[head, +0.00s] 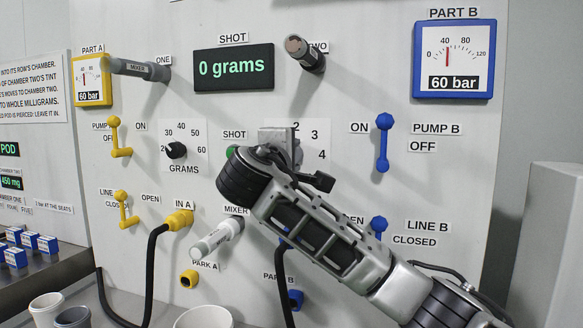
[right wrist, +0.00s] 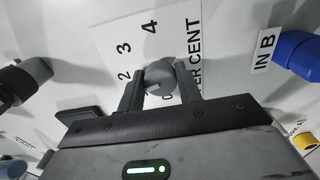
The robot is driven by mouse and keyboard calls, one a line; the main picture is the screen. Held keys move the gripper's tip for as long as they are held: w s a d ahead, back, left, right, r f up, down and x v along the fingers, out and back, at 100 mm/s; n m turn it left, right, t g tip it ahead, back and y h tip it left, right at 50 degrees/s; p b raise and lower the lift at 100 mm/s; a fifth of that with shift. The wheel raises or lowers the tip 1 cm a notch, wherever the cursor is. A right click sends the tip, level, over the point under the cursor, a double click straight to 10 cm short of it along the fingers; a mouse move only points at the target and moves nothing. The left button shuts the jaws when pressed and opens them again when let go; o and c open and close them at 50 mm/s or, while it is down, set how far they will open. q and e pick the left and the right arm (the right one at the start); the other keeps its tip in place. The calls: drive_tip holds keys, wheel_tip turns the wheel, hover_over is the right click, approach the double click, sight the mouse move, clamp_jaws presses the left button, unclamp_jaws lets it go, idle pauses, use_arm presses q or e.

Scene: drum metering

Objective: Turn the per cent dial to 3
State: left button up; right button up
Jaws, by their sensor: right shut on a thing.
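The per cent dial (right wrist: 160,77) is a round grey knob on a white scale plate (right wrist: 178,35) in the right wrist view. The numbers 2, 3 and 4 show around it; lower marks are partly covered. My right gripper (right wrist: 160,84) has one finger on each side of the knob and is shut on it. In the head view my right gripper (head: 281,142) reaches the panel and hides the dial; 2, 3 and 4 show on the plate (head: 317,140). I cannot make out where the dial points. My left gripper is not in view.
The grams dial (head: 176,150) is left of my right gripper. The blue pump B lever (head: 383,142) is to its right. The grey mixer plug (head: 217,236) and a black hose (head: 152,265) are below. The shot display (head: 233,67) reads 0 grams.

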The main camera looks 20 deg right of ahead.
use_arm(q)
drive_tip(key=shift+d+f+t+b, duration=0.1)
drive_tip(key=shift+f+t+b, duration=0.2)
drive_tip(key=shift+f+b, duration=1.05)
use_arm(e)
drive_tip(key=shift+a+f+m+b, duration=0.15)
drive_tip(key=shift+m+b, duration=0.1)
drive_tip(key=shift+m, duration=2.5)
drive_tip(key=shift+d+f+m+b, duration=0.1)
drive_tip(key=shift+m+b, duration=0.15)
drive_tip(key=shift+m, duration=2.5)
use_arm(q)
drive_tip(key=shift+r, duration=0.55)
use_arm(e)
drive_tip(key=o, duration=1)
drive_tip(key=shift+r, duration=0.1)
